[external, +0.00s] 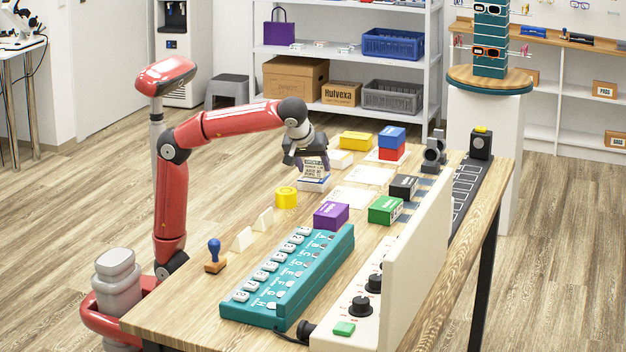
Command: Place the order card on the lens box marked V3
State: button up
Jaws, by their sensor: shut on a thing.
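My gripper (311,160) is shut on a white card with dark printing, which looks like the order card (313,171). The card hangs tilted below the fingers, just above or touching a low white-and-blue box (314,185); I cannot tell which.
White sheets (348,199) lie on the wooden table (190,312). A teal tray (290,282) and a cream panel (419,255) fill the front right.

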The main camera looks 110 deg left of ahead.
jog(key=o, duration=1)
jog(key=shift+r, duration=0.2)
jog(key=p+v, duration=0.3)
jog(key=v, duration=0.8)
jog(key=shift+d+r+p, duration=0.3)
